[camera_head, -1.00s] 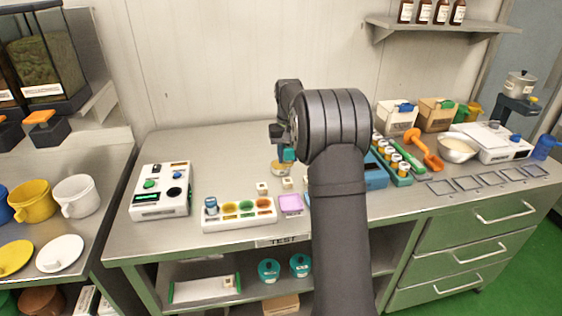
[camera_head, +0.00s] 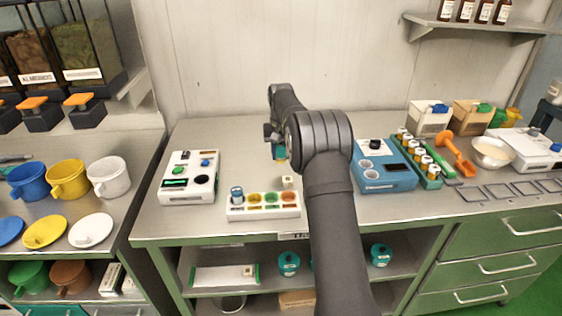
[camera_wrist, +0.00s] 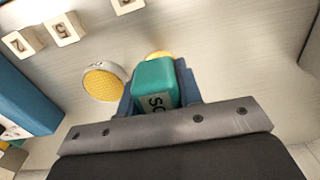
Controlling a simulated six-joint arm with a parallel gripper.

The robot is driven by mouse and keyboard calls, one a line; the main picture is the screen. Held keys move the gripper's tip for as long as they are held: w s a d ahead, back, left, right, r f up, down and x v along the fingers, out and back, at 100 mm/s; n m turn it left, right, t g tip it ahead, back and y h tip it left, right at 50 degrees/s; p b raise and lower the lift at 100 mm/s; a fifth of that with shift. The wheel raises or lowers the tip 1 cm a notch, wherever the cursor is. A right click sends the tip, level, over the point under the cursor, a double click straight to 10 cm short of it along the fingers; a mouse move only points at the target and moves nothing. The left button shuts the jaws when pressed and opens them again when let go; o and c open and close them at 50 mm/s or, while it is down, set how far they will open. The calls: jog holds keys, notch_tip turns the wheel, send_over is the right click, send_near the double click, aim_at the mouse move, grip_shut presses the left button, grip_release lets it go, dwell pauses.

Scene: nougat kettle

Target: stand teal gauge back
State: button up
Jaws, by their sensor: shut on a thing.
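The teal gauge (camera_wrist: 153,84) is a teal block with a pale label reading "SC", partly hidden by the jaws. My gripper (camera_head: 279,148) is shut on it, with teal showing between the jaws in the head view. A yellow piece (camera_wrist: 160,54) shows just beyond the gauge in the wrist view; I cannot tell whether it is part of it. A round yellow-faced piece with a pale rim (camera_wrist: 103,82) is beside the gauge in the wrist view. I cannot tell how high the gauge is above the bench.
A white rack with coloured wells (camera_head: 263,212) and a white device (camera_head: 188,178) stand left of my arm. A blue unit (camera_head: 384,180) stands right. Small numbered tiles (camera_wrist: 64,29) lie near the gripper. The bench behind the white rack is mostly clear.

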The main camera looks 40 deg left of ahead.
aim_at(281, 159)
jog(key=shift+f, duration=1.75)
jog(key=shift+f, duration=0.15)
jog(key=o, duration=0.8)
notch_tip(281, 159, up, 12)
jog(key=shift+r, duration=0.15)
notch_tip(281, 159, down, 12)
jog(key=shift+r, duration=1.75)
